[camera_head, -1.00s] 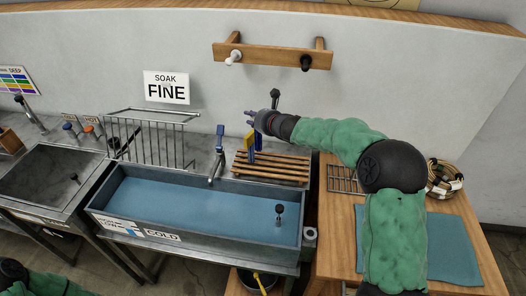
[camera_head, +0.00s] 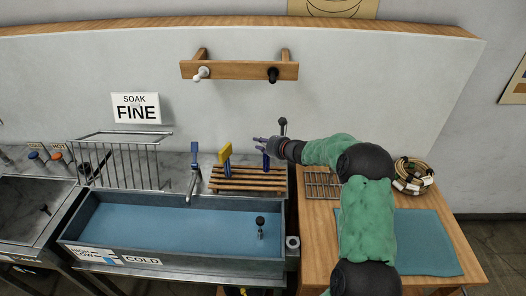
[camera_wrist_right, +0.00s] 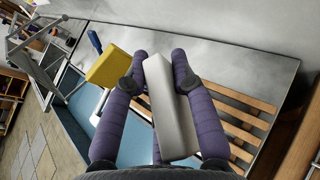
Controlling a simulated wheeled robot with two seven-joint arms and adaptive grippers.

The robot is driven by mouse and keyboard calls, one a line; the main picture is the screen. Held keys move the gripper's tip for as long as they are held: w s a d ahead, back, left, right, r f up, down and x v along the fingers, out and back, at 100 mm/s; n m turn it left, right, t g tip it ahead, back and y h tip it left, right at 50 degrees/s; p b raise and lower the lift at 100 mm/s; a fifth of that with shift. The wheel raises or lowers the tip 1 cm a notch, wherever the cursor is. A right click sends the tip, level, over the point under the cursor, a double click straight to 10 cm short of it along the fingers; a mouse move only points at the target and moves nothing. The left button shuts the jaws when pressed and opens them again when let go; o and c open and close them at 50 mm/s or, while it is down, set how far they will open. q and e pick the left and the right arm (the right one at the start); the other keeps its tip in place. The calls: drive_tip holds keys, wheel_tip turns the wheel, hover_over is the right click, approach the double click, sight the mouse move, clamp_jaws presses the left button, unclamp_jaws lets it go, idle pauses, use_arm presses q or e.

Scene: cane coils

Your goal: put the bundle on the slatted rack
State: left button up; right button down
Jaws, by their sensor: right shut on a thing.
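The slatted rack (camera_head: 247,187) is a set of brown wooden slats at the back edge of the blue sink; in the right wrist view its slats (camera_wrist_right: 238,118) show at the right. My right gripper (camera_head: 262,144) is above the rack's right end. In the right wrist view my right gripper (camera_wrist_right: 163,60) has its purple fingers closed on a long, pale grey block (camera_wrist_right: 172,110). I cannot tell if this block is the bundle. A tied coil of cane (camera_head: 413,176) lies on the wooden table at the right. My left gripper is out of view.
A yellow block on a blue stem (camera_head: 225,152) stands at the rack's left end, and shows close left of the fingers in the wrist view. A tap (camera_head: 194,172) and a wire rack (camera_head: 125,165) stand farther left. A wire grid (camera_head: 322,185) lies on the wooden table.

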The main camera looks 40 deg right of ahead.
drive_tip(key=shift+s+d+f, duration=0.15)
drive_tip(key=shift+d+f, duration=0.1)
drive_tip(key=shift+f, duration=0.15)
drive_tip(key=shift+d+f+b, duration=0.1)
drive_tip(key=shift+f+b, duration=0.35)
drive_tip(key=shift+f, duration=1.15)
drive_tip(key=c, duration=1)
unclamp_jaws()
drive_tip(key=shift+f, duration=0.1)
drive_tip(key=shift+r, duration=0.25)
drive_tip(key=p+v, duration=0.1)
drive_tip(key=v, duration=1.1)
